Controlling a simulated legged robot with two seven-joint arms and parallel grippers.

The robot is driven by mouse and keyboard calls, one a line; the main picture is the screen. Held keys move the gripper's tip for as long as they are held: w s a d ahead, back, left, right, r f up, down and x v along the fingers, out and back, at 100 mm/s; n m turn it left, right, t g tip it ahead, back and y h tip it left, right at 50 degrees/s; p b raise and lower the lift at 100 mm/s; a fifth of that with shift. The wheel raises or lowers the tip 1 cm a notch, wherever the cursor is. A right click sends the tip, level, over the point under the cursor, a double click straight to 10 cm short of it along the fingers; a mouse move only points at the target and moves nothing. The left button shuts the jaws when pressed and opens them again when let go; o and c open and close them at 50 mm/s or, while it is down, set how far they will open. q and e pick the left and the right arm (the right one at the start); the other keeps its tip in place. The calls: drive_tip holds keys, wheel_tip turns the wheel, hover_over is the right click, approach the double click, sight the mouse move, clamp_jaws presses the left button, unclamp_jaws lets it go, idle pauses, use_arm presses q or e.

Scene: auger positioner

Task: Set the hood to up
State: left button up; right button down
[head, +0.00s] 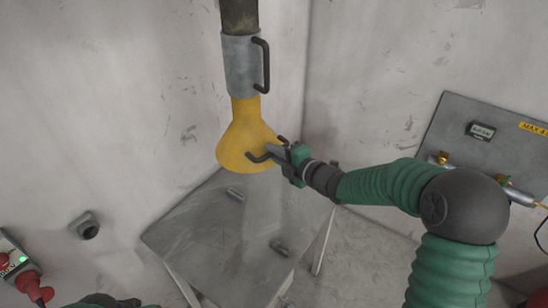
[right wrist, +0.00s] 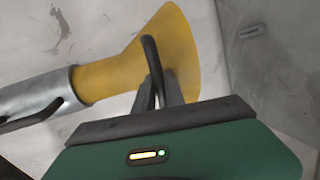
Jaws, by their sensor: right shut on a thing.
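The yellow hood (head: 246,138) hangs from a grey metal sleeve (head: 243,66) on a dark pipe, over a metal table. A dark handle (head: 256,157) stands out from the hood's side. My right gripper (head: 272,151) is at this handle and shut on it. In the right wrist view the fingers (right wrist: 158,92) close around the dark handle (right wrist: 151,62), with the yellow hood (right wrist: 180,50) right behind. The sleeve (right wrist: 45,108) also shows there at the left. Of my left arm only a dark and green bit shows at the bottom edge of the head view; its gripper cannot be made out.
The metal table (head: 190,235) below carries two small grey parts. A wall panel (head: 480,145) with a small display and brass fittings is at the right. A grey pipe stub (head: 86,228) and a box with a red plug (head: 30,283) are at the left.

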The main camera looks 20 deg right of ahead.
drive_tip(key=shift+w+r, duration=0.1)
drive_tip(key=shift+r, duration=0.25)
drive_tip(key=c, duration=1.7)
unclamp_jaws()
drive_tip(key=shift+c, duration=0.2)
drive_tip(key=shift+o, duration=1.7)
drive_tip(key=shift+s+a, duration=0.1)
drive_tip(key=shift+s, duration=0.15)
drive_tip(key=shift+f, duration=0.15)
drive_tip(key=shift+s+d, duration=0.15)
drive_tip(key=shift+d, duration=0.05)
drive_tip(key=b+v, duration=0.2)
drive_tip(key=v, duration=1.4)
drive_tip(key=shift+b, duration=0.3)
drive_tip(key=shift+s+d, duration=0.15)
